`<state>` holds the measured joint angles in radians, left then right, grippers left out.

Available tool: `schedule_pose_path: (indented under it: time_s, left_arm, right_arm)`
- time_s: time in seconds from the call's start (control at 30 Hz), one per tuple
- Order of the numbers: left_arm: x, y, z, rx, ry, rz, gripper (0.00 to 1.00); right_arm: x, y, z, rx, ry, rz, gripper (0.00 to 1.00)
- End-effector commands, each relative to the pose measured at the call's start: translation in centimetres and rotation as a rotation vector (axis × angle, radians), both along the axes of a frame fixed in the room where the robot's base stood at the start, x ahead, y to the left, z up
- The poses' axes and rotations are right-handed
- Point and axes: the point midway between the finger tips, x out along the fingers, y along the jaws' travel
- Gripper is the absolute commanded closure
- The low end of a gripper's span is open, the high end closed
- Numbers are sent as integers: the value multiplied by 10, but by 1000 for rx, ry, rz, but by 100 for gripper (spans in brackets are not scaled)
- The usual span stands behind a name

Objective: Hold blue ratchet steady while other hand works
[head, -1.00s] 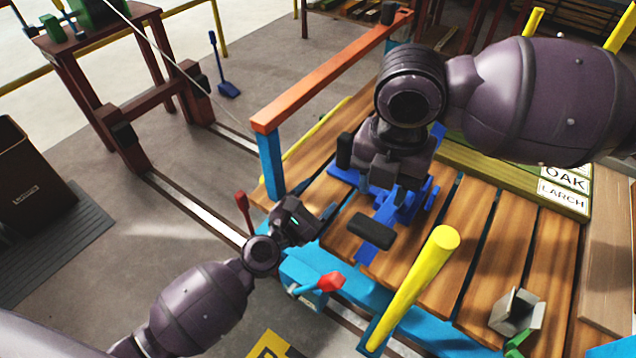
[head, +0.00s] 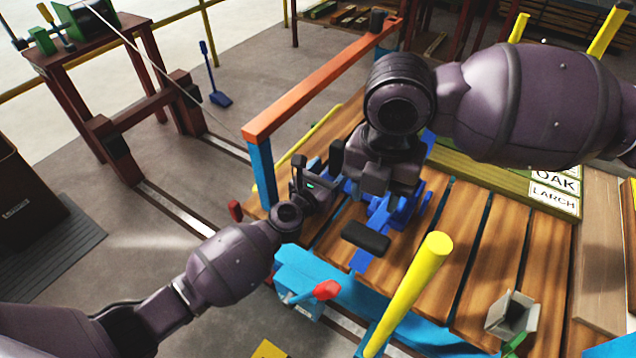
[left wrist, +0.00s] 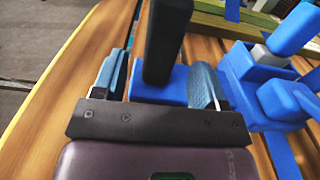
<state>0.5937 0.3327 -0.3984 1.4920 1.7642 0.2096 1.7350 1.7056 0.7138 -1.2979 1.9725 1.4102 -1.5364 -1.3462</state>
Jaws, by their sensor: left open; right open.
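The blue ratchet (head: 408,212) lies on the wooden deck, with a blue arm running down to a black grip (head: 366,236). Part of it is hidden under my right arm. It also shows in the left wrist view (left wrist: 262,80). My left gripper (head: 318,180) is at the ratchet's left end. In the left wrist view its open fingers (left wrist: 158,85) stand either side of a black upright handle (left wrist: 166,38) and a blue part below it. I cannot tell whether they touch. My right gripper (head: 385,178) is over the ratchet, open, its fingertips largely hidden.
An orange rail (head: 320,82) on a blue post runs behind my left gripper. A yellow post (head: 410,290) rises in front of the ratchet. A red-handled lever (head: 326,290) is at the blue deck edge. Bare planks (head: 490,235) lie to the right.

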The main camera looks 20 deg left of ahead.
Motion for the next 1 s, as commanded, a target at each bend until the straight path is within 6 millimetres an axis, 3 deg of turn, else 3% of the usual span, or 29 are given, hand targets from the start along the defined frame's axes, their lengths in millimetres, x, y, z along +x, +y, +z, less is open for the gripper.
schedule_pose_path:
  time_s: [0.3, 0.7, 1.0]
  left_arm:
    - [31, -10, 0, 2, 0, 0, 34]
    - [36, -11, 0, 1, 0, 1, 34]
    - [35, -11, 0, 1, 0, 0, 80]
  right_arm:
    - [0, 0, 0, 0, 0, 0, 57]
    - [0, 0, 0, 0, 0, 0, 57]
    - [0, 0, 0, 0, 0, 0, 57]
